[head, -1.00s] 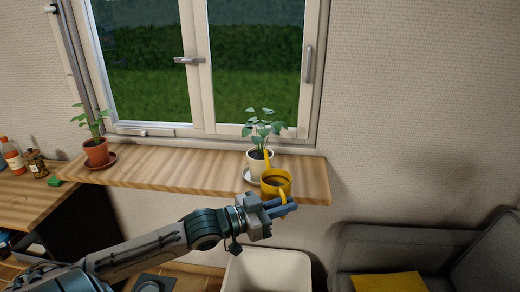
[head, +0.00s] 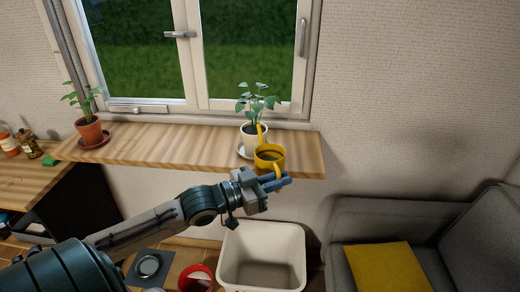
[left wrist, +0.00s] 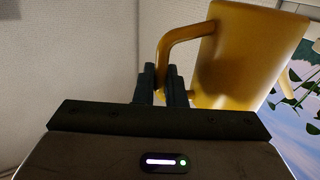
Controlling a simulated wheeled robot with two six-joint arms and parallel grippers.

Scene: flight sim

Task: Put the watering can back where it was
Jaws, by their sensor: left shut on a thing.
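The yellow watering can (head: 271,157) is at the front edge of the wooden windowsill (head: 180,148), in front of the white plant pot (head: 252,142). I cannot tell whether it rests on the sill or is held just above it. My left gripper (head: 284,181) is shut on the can's handle. In the left wrist view the can (left wrist: 245,55) is on the right, with its handle between the fingers (left wrist: 165,85). My right gripper is not in view.
A terracotta pot (head: 91,131) with a plant stands at the sill's left end. Below are a white bin (head: 262,255), a red bucket (head: 196,278) and a grey sofa (head: 440,240) with a yellow cushion (head: 384,267). The sill's middle is clear.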

